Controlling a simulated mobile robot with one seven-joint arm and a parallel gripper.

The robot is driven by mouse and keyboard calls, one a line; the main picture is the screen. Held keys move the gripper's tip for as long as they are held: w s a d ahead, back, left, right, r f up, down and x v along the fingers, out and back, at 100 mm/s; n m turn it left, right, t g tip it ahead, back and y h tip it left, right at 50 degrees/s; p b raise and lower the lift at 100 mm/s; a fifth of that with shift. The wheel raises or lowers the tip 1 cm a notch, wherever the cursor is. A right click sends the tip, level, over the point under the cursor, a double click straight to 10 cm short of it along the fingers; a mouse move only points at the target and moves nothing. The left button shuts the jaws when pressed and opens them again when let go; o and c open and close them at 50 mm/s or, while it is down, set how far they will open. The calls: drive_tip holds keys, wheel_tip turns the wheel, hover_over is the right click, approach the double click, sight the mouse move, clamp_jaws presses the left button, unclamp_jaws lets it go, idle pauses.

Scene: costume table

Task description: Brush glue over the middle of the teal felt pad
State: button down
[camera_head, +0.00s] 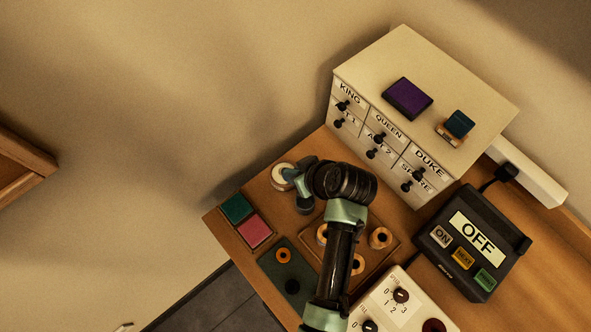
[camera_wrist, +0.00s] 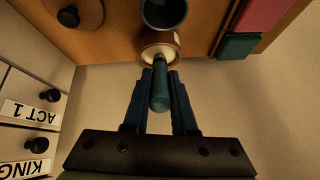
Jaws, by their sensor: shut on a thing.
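The teal felt pad (camera_head: 236,209) lies in a wooden tray at the table's left corner, beside a pink pad; part of it shows in the wrist view (camera_wrist: 238,46). My gripper (camera_wrist: 160,80) is shut on the teal handle of a brush (camera_wrist: 160,95). The brush's far end meets the pale top of a round glue pot (camera_wrist: 160,40); its bristles are hidden. In the head view the pot (camera_head: 281,177) stands at the table's back edge, apart from the pad, with my gripper (camera_head: 293,175) just right of it.
A dark cup (camera_wrist: 164,12) stands close to the pot. The pink pad (camera_head: 254,231) adjoins the teal one. A tray with spools (camera_head: 380,238) and a dark green mat (camera_head: 270,268) lie nearby. A labelled drawer cabinet (camera_head: 430,90) and a switch box (camera_head: 465,243) stand to the right.

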drive_tip(key=shift+r+p, duration=2.9)
drive_tip(key=shift+r, duration=0.55)
drive_tip(key=shift+f, duration=0.15)
